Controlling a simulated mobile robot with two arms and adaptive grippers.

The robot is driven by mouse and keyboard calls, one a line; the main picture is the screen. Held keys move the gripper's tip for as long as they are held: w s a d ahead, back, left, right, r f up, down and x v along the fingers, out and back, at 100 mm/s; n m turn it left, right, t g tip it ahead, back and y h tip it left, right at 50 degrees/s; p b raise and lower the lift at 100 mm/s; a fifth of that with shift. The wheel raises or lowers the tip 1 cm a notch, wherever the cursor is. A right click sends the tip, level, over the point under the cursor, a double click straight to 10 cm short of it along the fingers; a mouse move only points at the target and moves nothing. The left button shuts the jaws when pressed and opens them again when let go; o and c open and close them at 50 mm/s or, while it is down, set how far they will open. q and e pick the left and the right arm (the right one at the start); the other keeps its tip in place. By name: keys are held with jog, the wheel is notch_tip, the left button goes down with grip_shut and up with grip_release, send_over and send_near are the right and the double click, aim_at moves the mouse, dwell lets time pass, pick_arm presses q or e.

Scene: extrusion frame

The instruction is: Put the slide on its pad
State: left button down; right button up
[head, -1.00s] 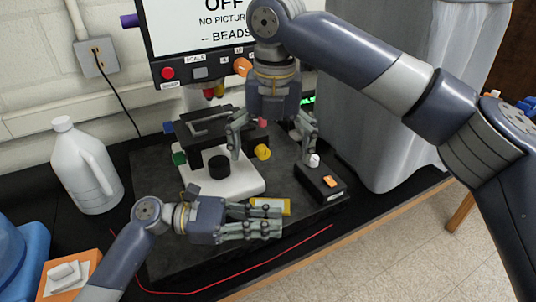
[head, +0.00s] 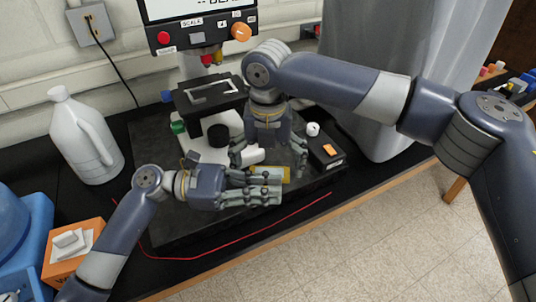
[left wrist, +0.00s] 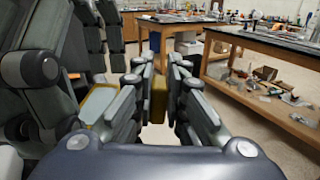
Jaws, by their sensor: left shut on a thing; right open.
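My left gripper (head: 280,188) is shut, low over the dark bench mat (head: 185,232). In the left wrist view a thin amber piece (left wrist: 158,98) stands between its fingertips; it looks like the slide, mostly hidden in the head view. A yellow-edged rectangle (head: 274,172), seemingly the pad, lies just behind the left fingers in the head view and is partly covered. It also shows left of the fingers in the left wrist view (left wrist: 97,103). My right gripper (head: 270,156) is open, pointing down just behind the rectangle, with nothing visibly held.
A microscope with a black stage (head: 212,92) and white base stands behind my grippers. A black box with an orange switch (head: 326,152) is to the right. A white jug (head: 86,140) and an orange box (head: 75,255) stand left. A red cord (head: 245,238) runs along the front.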

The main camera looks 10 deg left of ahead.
jog(key=shift+f, duration=0.1)
jog(key=c, duration=1.1)
pick_arm(q)
jog(key=c, duration=1.6)
grip_release()
pick_arm(e)
jog(key=shift+c, duration=0.2)
pick_arm(q)
jog(key=shift+o, duration=0.2)
jog(key=shift+a, duration=0.1)
